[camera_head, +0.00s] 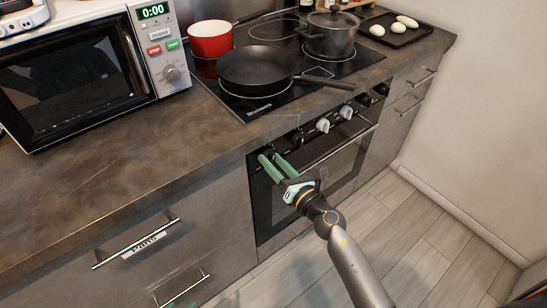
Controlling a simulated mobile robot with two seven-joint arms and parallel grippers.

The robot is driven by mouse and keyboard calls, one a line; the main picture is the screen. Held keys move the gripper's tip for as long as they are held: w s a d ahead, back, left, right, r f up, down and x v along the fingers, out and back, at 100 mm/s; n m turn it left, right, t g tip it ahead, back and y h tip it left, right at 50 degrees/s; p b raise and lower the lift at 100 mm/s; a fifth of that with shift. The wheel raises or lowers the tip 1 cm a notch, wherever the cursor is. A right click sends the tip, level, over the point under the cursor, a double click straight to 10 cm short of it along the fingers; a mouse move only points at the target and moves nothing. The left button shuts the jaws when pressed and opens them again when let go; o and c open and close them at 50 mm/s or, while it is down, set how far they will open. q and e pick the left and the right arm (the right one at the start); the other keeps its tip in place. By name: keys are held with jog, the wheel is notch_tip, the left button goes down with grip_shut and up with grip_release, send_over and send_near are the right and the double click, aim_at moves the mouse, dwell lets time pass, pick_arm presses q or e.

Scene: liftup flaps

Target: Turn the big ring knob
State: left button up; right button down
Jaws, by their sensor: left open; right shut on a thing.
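The oven front carries a row of knobs. A dark knob (270,150) at its left end is mostly hidden by my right gripper (269,158). The green fingers of that gripper reach up to the panel and are shut on this knob. Farther right are two pale knobs (322,125) and dark ones (363,100). I cannot tell which is the big ring knob. Only green fingertip parts of my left gripper (181,303) show at the bottom edge, in front of the lower drawer, away from the knobs; it is open.
The oven door handle (342,147) runs just below the knobs. A black frying pan (255,68), a red pot (210,40) and a dark lidded pot (330,36) stand on the cooktop. A microwave (75,75) stands at left. Drawer handles (137,243) protrude at lower left.

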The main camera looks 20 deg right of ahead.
jog(key=shift+r+m+p, duration=0.15)
jog(key=shift+m+p, duration=0.4)
jog(key=shift+m, duration=0.35)
jog(key=shift+m+p, duration=0.55)
jog(key=shift+m, duration=0.35)
jog(key=shift+m+g, duration=0.3)
jog(key=shift+m, duration=0.2)
jog(key=shift+m+p, duration=0.65)
jog(key=shift+m, duration=0.25)
jog(key=shift+d+m+y+p, duration=0.1)
jog(key=shift+m+y+p, duration=0.3)
jog(key=shift+m+p, duration=2.35)
pick_arm(q)
jog(key=shift+y, duration=0.4)
jog(key=a+r, duration=0.1)
jog(key=s+a+r+b, duration=0.1)
jog(key=a+r+b, duration=0.1)
jog(key=r, duration=0.1)
jog(key=shift+s, duration=0.25)
pick_arm(e)
jog(key=shift+m, duration=1.25)
pick_arm(q)
jog(key=shift+r, duration=0.1)
